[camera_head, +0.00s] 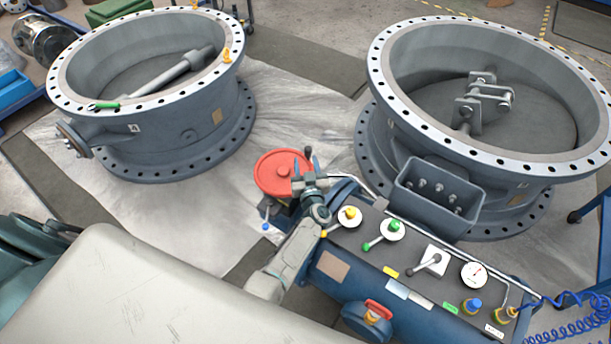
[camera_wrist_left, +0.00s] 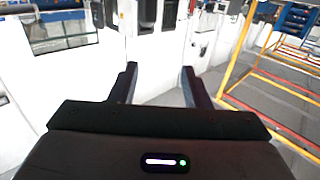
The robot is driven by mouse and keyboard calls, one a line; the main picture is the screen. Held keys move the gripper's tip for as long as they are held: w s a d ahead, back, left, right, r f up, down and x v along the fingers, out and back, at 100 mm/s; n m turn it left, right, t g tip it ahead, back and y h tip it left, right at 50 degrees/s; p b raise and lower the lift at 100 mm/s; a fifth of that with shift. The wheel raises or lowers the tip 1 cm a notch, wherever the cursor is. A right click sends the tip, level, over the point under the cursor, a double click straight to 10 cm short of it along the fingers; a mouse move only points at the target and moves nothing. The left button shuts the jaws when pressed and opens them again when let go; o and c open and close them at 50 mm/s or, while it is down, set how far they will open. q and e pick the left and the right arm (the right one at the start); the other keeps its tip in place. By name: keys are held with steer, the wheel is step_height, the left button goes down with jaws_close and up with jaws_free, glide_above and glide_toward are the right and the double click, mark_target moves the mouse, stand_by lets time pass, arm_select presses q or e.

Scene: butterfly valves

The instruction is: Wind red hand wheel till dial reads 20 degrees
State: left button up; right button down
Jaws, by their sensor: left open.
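The wheel is not in the wrist view. My right gripper is not in view.
Two large grey valve bodies stand behind, one left (camera_head: 180,135) and one right (camera_head: 375,85). The unit's top carries a yellow knob (camera_head: 350,213), a green knob (camera_head: 393,225) and a lever (camera_head: 432,260) close to my left arm. A pale floor sheet lies between the valves.

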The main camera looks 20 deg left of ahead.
arm_select(q)
steer(key=v, duration=0.5)
steer(key=shift+s+a+r, duration=0.25)
steer(key=shift+s+r, duration=0.05)
steer(key=shift+s, duration=0.25)
stand_by(1.2)
